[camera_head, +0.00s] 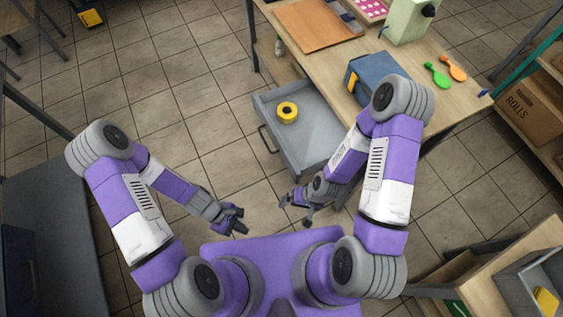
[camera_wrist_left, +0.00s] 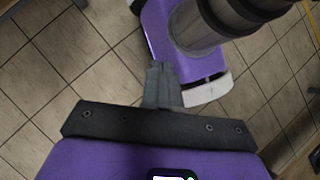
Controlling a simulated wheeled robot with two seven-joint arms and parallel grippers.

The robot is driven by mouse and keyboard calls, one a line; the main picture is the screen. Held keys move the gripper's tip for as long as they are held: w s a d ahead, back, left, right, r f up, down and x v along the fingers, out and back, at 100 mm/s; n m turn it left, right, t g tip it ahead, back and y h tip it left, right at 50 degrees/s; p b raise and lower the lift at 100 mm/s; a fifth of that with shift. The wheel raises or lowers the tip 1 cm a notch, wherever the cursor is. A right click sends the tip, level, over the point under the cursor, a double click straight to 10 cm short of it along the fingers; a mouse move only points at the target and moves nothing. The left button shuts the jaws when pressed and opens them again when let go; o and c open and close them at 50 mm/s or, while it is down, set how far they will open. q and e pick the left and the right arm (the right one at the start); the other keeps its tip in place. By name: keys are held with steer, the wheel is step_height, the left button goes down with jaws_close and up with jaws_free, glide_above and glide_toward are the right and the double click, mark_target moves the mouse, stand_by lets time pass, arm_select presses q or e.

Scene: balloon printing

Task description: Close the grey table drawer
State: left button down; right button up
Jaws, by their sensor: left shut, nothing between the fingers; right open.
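The grey drawer (camera_head: 313,127) stands pulled out from under the wooden table in the head view, with a yellow tape roll (camera_head: 287,111) inside. Its dark handle (camera_head: 268,139) is on the front panel, facing lower left. My left gripper (camera_head: 240,228) is shut and empty over the floor, below and left of the drawer, apart from it. Its shut fingers also show in the left wrist view (camera_wrist_left: 163,85). My right gripper (camera_head: 295,206) is open and empty, just below the drawer's near corner and apart from it. My right forearm crosses in front of the drawer's right end.
A shelf with a carton (camera_head: 535,108) is at right. The tiled floor left of the drawer is clear.

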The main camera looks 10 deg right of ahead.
arm_select(q)
steer(key=w+d+n+h+b, duration=0.1)
steer(key=d+n+h+b, duration=0.3)
steer(key=n, duration=0.6)
steer(key=n+t+h+b, duration=0.1)
steer(key=n+t+h, duration=0.7)
steer(key=n, duration=0.9)
glide_toward(286, 162)
steer(key=shift+t+y, duration=0.3)
steer(key=shift+t, duration=0.3)
steer(key=b+x, duration=0.1)
steer(key=x, duration=0.3)
steer(key=s+b+x, duration=0.1)
steer(key=x, duration=0.1)
steer(key=shift+w+d+b, duration=0.1)
steer(key=shift+d+b, duration=0.2)
steer(key=shift+b, duration=0.05)
steer(key=shift+w+d, duration=0.1)
steer(key=shift+d, duration=0.15)
steer(key=shift+d, duration=0.1)
